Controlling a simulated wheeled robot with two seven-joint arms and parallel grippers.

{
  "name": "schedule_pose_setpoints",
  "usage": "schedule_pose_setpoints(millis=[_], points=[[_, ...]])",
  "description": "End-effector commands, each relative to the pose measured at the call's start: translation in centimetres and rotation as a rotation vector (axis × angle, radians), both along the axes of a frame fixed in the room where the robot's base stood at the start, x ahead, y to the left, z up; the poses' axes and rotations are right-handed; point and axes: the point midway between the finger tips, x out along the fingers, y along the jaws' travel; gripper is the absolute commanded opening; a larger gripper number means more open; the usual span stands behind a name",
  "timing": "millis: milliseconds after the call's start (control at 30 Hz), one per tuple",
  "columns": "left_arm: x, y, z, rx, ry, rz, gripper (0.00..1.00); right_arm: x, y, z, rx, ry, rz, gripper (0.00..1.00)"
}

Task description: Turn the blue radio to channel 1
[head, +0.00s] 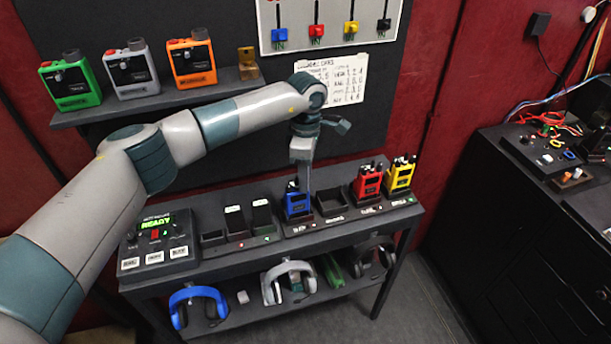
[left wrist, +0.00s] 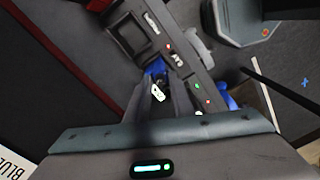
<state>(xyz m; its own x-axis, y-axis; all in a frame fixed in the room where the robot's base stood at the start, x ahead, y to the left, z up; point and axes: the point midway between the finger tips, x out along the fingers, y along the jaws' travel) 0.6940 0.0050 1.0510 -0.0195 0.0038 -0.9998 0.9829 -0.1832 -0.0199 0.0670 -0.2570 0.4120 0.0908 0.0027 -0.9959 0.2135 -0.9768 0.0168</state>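The blue radio (head: 297,204) stands upright in a dock on the table, to the left of the red radio. My left gripper (head: 302,182) points down from above, with its fingertips at the top of the blue radio. In the left wrist view, a blue part of the radio (left wrist: 156,69) and a small white marked part (left wrist: 158,93) show between the two fingers (left wrist: 157,85). The fingers are a little apart there. I cannot tell whether they touch or grip the radio's knob. The channel setting is too small to read. My right gripper is not in view.
A red radio (head: 367,182) and a yellow radio (head: 400,175) stand to the right, past an empty dock (head: 333,217). A control box reading READY (head: 157,238) sits at the table's left end. Above are a shelf (head: 170,103) of radios and a paper chart (head: 335,78). Headsets lie below.

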Motion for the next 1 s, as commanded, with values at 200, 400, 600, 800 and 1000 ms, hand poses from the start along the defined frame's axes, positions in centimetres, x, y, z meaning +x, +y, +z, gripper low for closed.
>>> schedule_pose_setpoints(millis=[200,400,600,800,1000], points=[[0.0,0.0,0.0,0.0,0.0,0.0,0.0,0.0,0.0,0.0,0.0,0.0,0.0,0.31],[0.0,0.0,-0.1,-0.001,0.0,0.014,0.0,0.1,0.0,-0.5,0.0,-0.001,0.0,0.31],[0.1,0.0,-0.3,0.0,-0.002,0.074,0.0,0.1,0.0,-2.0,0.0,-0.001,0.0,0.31],[0.1,0.0,-0.6,-0.001,-0.003,0.19,0.0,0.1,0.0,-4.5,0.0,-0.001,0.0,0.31],[0.1,0.1,-0.6,0.0,-0.003,0.348,0.0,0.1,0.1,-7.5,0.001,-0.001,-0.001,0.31]])
